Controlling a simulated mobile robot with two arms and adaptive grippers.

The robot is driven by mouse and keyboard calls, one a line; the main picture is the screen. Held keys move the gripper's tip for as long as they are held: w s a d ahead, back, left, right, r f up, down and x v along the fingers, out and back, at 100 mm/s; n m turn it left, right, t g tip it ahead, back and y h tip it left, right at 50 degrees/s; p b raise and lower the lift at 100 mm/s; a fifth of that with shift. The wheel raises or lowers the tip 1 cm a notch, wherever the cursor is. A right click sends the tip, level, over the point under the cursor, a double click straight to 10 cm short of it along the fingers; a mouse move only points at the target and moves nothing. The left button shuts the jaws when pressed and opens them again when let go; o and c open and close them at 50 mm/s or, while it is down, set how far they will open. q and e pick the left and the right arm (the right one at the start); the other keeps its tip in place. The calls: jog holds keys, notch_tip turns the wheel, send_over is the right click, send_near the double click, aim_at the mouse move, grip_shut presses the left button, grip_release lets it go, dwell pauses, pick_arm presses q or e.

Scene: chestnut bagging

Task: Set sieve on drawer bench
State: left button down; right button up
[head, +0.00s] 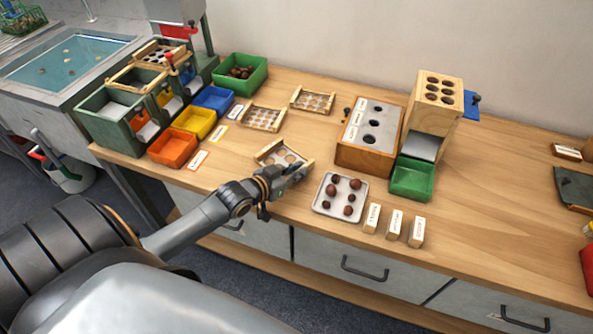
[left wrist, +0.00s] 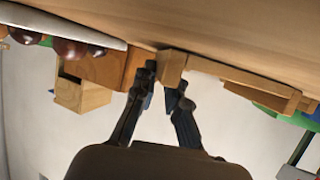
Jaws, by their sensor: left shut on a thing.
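A sieve (head: 280,155) with a wooden frame and a holed plate is at the front middle of the drawer bench (head: 480,200). It looks level and on or just above the top; I cannot tell which. My left gripper (head: 293,170) is shut on the sieve's near right corner. In the left wrist view my left gripper (left wrist: 165,78) has its fingers on a wooden end block of the sieve (left wrist: 240,78), close to the bench top. Two similar sieves (head: 262,118) (head: 312,100) lie farther back. My right gripper is not in view.
A metal tray (head: 341,209) of chestnuts is just right of my gripper, with several labelled blocks (head: 395,222) beyond it. A wooden box with holes (head: 370,137) stands behind. Orange, yellow and blue bins (head: 172,148) are to the left.

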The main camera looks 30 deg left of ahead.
pick_arm(q)
jog(key=c, duration=1.4)
grip_release()
jog(key=shift+f, duration=0.1)
jog(key=p+v, duration=0.1)
jog(key=v, duration=1.1)
